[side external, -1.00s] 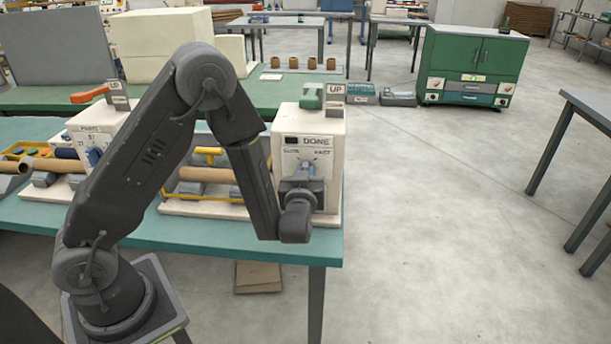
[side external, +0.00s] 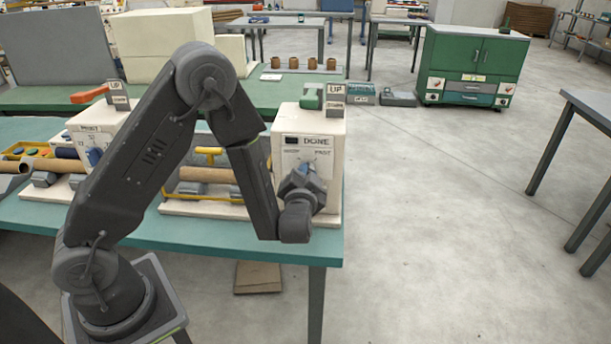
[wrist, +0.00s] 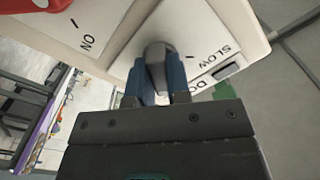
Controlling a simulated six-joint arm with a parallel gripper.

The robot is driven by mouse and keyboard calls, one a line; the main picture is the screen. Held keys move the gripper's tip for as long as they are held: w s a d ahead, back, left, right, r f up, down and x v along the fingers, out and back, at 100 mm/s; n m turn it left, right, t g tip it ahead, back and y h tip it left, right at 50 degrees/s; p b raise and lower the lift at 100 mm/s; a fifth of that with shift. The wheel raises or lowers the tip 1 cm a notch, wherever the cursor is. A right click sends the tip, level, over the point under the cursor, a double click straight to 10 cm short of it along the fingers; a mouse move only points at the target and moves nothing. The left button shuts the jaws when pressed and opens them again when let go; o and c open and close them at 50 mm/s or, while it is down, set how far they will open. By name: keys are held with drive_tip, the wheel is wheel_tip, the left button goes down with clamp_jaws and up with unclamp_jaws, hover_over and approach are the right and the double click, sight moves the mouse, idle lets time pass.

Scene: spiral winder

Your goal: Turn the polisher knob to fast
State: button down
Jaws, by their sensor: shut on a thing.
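The polisher (side external: 325,125) is a cream box at the right end of the teal bench. Its front has a DONE label with a dark window and, below it, SLOW on the left and FAST on the right. The grey knob (wrist: 155,55) shows in the wrist view between the two blue fingers of my gripper (wrist: 158,72), which is shut on it. The SLOW mark is to the right of the knob there; the FAST mark is out of that view. In the side view my gripper (side external: 310,172) is tilted in front of the dial and hides the knob.
A green handle (side external: 312,96) and an UP sign (side external: 335,94) are on top of the polisher. A yellow-framed fixture (side external: 205,208) with a tan tube is to its left. The wrist view shows a red part (wrist: 50,4) and an ON label.

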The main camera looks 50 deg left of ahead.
idle(0.6)
drive_tip(key=c, duration=1.1)
unclamp_jaws()
drive_tip(key=v, duration=1.4)
drive_tip(key=shift+w, duration=0.1)
